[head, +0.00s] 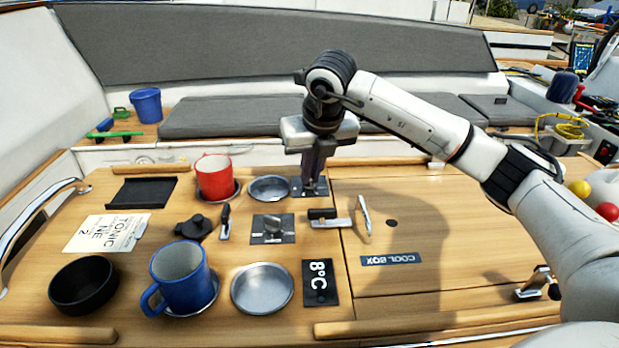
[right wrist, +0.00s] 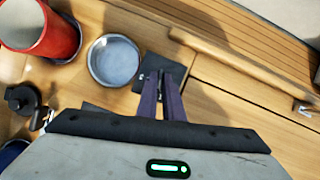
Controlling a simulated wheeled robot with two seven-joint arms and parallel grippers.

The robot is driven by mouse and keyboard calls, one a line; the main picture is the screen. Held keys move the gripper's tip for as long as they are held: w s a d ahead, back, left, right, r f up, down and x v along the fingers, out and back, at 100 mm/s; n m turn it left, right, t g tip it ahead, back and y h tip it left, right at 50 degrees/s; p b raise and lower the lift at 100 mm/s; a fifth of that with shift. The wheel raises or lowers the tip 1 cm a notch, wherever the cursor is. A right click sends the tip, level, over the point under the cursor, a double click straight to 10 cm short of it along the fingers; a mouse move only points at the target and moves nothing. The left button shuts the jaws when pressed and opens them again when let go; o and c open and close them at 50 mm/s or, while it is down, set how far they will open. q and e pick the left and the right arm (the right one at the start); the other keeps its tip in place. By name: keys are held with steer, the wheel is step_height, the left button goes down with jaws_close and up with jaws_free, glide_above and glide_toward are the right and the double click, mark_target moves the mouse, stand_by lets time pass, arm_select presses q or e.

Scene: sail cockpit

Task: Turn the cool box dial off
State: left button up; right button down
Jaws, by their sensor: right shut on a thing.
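My right gripper (head: 313,188) comes down from above onto a small dark plate (head: 297,192) at the back edge of the table, right of a shallow metal dish. Its fingers are close together on the dial there; the fingers hide the dial. The right wrist view shows the fingertips (right wrist: 163,78) over the same dark plate (right wrist: 152,62). My left gripper is not in view.
A red mug (head: 214,178), a blue mug (head: 180,280), a black bowl (head: 83,284) and metal dishes (head: 262,289) stand left. A latch handle (head: 330,220) lies just in front of the gripper. A wooden rail (right wrist: 230,65) runs along the back edge.

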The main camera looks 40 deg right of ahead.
steer(key=n+y, duration=0.1)
steer(key=n, duration=0.1)
steer(key=shift+d+n, duration=0.2)
steer(key=shift+n, duration=0.2)
steer(key=n+y, duration=0.1)
steer(key=n, duration=0.1)
steer(key=shift+d+n, duration=0.1)
steer(key=shift+n, duration=0.2)
steer(key=n, duration=0.1)
steer(key=n+y+p, duration=0.1)
steer(key=n, duration=0.1)
steer(key=shift+d+r+y, duration=0.15)
steer(key=shift+y, duration=0.15)
steer(key=shift+w+d+n+g+y+p, duration=0.1)
steer(key=shift+n+g+y+p, duration=0.2)
steer(key=shift+n, duration=0.65)
steer(key=shift+w+d+n+g+y+p, duration=0.1)
steer(key=shift+n+g+y+p, duration=0.2)
steer(key=shift+n, duration=0.65)
steer(key=c, duration=1.9)
jaws_free()
steer(key=shift+s, duration=0.1)
steer(key=shift+a, duration=0.1)
